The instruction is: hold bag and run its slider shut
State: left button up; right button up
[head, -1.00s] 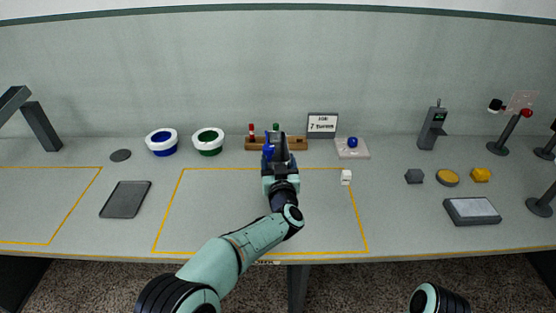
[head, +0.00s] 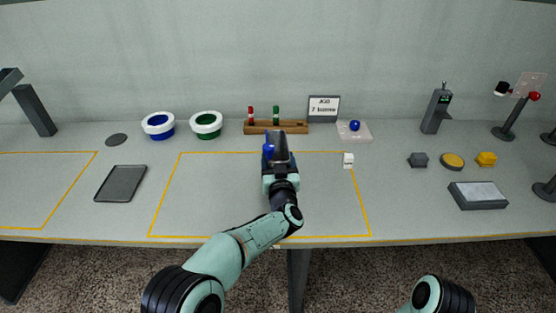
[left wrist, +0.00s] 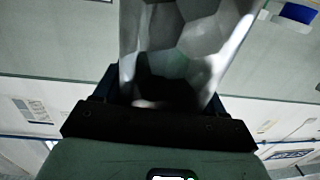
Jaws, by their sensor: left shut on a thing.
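My left gripper (head: 280,140) is above the middle of the table, in front of the wooden rack. In the left wrist view its jaws (left wrist: 160,105) are shut on a shiny, pale grey, creased thing that looks like the bag (left wrist: 200,40). The bag rises out of the jaws past the top of that view. In the head view the gripper hides most of it, and I cannot make out its slider. A bright blue patch (head: 268,151) shows at the gripper's left side. My right gripper is not in view; only part of that arm shows at the bottom right.
Behind the gripper stand the rack (head: 297,128) and a sign (head: 323,108). A pale sheet (head: 344,138) with a blue ball and a small white block (head: 348,160) are to the right. A blue-centred ring (head: 151,121) and dark tray (head: 121,183) are left. The yellow-outlined middle is mostly clear.

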pick_arm(q)
jog(key=shift+f+b, duration=0.35)
jog(key=shift+f, duration=0.25)
dwell(0.7)
jog(key=o, duration=1.2)
jog(key=shift+s, duration=0.1)
